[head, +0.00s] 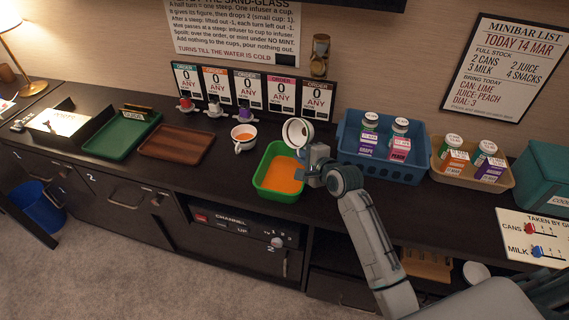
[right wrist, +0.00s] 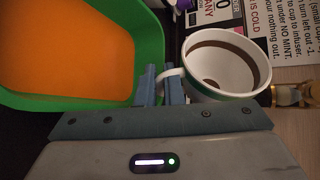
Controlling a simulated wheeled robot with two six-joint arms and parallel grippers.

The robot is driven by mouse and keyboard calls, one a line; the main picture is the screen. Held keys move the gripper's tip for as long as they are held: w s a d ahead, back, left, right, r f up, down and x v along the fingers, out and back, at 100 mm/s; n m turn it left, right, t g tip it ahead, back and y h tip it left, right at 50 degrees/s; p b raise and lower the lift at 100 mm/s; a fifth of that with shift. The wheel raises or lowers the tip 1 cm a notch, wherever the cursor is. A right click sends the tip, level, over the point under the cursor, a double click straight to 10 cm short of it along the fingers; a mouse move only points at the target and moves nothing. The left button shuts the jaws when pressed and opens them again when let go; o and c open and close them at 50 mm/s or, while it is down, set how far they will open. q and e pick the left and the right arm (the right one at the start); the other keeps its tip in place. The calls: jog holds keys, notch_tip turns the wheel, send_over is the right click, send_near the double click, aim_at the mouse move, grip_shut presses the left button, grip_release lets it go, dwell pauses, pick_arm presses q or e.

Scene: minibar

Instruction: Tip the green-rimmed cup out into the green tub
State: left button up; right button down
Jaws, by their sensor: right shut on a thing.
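The green-rimmed cup (head: 297,132) is white, with its mouth turned toward the head camera above the back right of the green tub. In the right wrist view the cup (right wrist: 228,62) shows a brown ring inside and a small brown patch at its bottom. The green tub (head: 259,181) stands on the counter and holds orange liquid; it also shows in the right wrist view (right wrist: 150,55). My right gripper (right wrist: 162,88) is shut on the cup's handle, beside the tub's right side. No stream shows from the cup. My left gripper is not in view.
A white cup of orange-brown drink (head: 243,138) stands left of the tub. A blue crate (head: 345,155) with bottles is close on the right, then a tan tray (head: 443,179). A wooden tray (head: 176,145) and a green tray (head: 120,137) lie left. Order cards stand behind.

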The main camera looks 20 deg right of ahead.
aim_at(301, 137)
jog(key=shift+s+a+r+m+g+y+p, duration=0.1)
jog(key=shift+m+g+y+p, duration=0.5)
jog(key=shift+p, duration=1.55)
jog(key=shift+a+m+g+y+p, duration=0.1)
jog(key=shift+m+g+y+p, duration=0.2)
jog(key=shift+m+p, duration=1.25)
jog(key=shift+d+n+p, duration=0.1)
jog(key=shift+n+p, duration=0.25)
jog(key=shift+p, duration=0.6)
jog(key=shift+w+d+m+g+y+p, duration=0.3)
jog(key=shift+w+d+m+y+p, duration=0.15)
jog(key=shift+y, duration=0.25)
jog(key=shift+w+d+r+m+g+y+p, duration=0.25)
jog(key=shift+d+r+m+y+p, duration=0.25)
jog(key=shift+r+p, duration=0.45)
jog(key=shift+w+d+r+m+g+y+p, duration=0.25)
jog(key=shift+d+r+m+y+p, duration=0.05)
jog(key=shift+d+m+y, duration=0.25)
jog(key=shift+w+d+r+m+g+y+p, duration=0.2)
jog(key=shift+w+d+r+m+y+p, duration=0.05)
jog(key=shift+d+m+y, duration=0.25)
